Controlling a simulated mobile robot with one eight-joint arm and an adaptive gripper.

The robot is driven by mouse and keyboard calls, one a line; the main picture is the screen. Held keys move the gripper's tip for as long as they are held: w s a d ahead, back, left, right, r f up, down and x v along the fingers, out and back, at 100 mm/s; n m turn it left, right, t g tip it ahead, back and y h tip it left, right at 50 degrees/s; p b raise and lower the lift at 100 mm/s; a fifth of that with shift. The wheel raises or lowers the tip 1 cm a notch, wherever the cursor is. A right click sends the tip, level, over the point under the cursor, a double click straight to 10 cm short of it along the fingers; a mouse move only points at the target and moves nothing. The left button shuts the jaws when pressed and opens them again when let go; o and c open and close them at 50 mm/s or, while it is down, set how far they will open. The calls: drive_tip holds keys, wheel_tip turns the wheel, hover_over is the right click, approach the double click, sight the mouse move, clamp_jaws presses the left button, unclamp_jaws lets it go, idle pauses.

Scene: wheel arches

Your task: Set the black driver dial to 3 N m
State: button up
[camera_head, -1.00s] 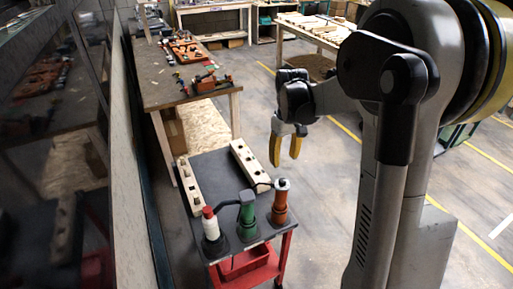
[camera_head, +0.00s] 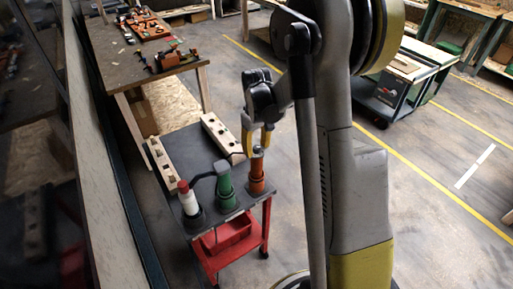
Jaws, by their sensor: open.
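A red-and-white driver-like tool (camera_head: 188,198), a green one (camera_head: 225,187) and an orange one (camera_head: 257,172) stand upright in a row at the near end of a dark cart top (camera_head: 185,143). The orange one has a dark top. I cannot make out a black driver, a dial or any scale marks at this size. My gripper (camera_head: 257,146) points down with its yellow fingers apart, at the top of the orange tool in the picture. I cannot tell whether the fingers touch it or stand around it. Nothing shows held.
Two pale slotted wooden blocks (camera_head: 161,166) (camera_head: 222,135) lie on the cart beyond the tools. A red bin (camera_head: 228,236) sits below the top. A workbench (camera_head: 142,62) stands behind. Open floor (camera_head: 415,205) lies to the right.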

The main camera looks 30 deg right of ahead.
clamp_jaws()
drive_tip(key=shift+m, duration=0.3)
drive_tip(key=m+b, duration=0.1)
drive_tip(key=m, duration=0.3)
drive_tip(key=shift+m, duration=0.3)
drive_tip(key=m+b, duration=0.1)
drive_tip(key=m, duration=0.3)
drive_tip(key=shift+m, duration=0.3)
drive_tip(key=m, duration=0.5)
drive_tip(key=shift+b, duration=0.3)
drive_tip(key=shift+m, duration=2.5)
